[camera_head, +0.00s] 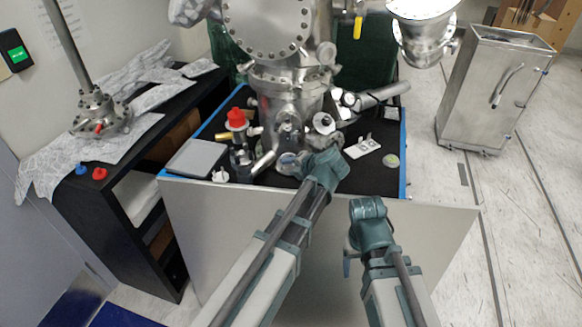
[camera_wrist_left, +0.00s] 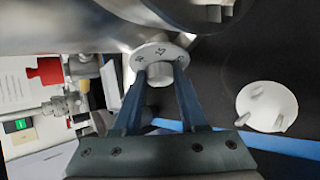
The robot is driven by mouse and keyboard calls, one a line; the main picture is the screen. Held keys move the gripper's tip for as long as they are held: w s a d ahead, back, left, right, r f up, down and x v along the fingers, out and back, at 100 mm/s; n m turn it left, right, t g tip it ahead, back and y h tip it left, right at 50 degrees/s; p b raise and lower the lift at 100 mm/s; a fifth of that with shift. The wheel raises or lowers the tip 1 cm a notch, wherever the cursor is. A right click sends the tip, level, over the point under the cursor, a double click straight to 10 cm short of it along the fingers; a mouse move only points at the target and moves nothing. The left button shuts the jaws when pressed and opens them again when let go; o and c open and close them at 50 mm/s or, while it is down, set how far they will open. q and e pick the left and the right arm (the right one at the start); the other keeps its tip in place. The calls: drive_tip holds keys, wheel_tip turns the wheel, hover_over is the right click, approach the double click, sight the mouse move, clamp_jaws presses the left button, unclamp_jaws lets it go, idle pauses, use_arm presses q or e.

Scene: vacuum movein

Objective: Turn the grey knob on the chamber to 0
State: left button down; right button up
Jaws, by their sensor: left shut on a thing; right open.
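The grey knob (camera_wrist_left: 159,75) shows in the left wrist view, in front of a pale round dial (camera_wrist_left: 163,52) with dark marks. The marks are too small to read surely. My left gripper (camera_wrist_left: 160,84) is shut on the knob, with one finger on each side of it. In the head view my left gripper (camera_head: 325,166) reaches to the front of the metal chamber (camera_head: 290,100), and the knob is hidden there. My right gripper (camera_head: 368,212) is open, low in front of the bench edge and right of the left arm, apart from the chamber. Its fingertips do not show clearly.
The black bench top (camera_head: 385,180) has a blue edge. A red-capped valve (camera_head: 236,118), a grey plate (camera_head: 196,158) and a small white plate with posts (camera_head: 363,147) are near the chamber. A white pronged disc (camera_wrist_left: 267,106) is right of my left gripper. A steel cabinet (camera_head: 490,90) stands right.

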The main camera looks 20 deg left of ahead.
use_arm(q)
drive_tip(key=n+h+p, duration=0.1)
drive_tip(key=n+p, duration=0.1)
drive_tip(key=p, duration=0.1)
drive_tip(key=shift+a+r+h, duration=0.2)
drive_tip(key=shift+r+h, duration=0.2)
drive_tip(key=shift+f+n+g+h+p, duration=0.3)
drive_tip(key=shift+n+h+p, duration=0.1)
drive_tip(key=shift+n+h, duration=0.4)
drive_tip(key=shift+c, duration=2.2)
unclamp_jaws()
drive_tip(key=p+v, duration=1)
drive_tip(key=v, duration=0.4)
drive_tip(key=shift+p, duration=0.35)
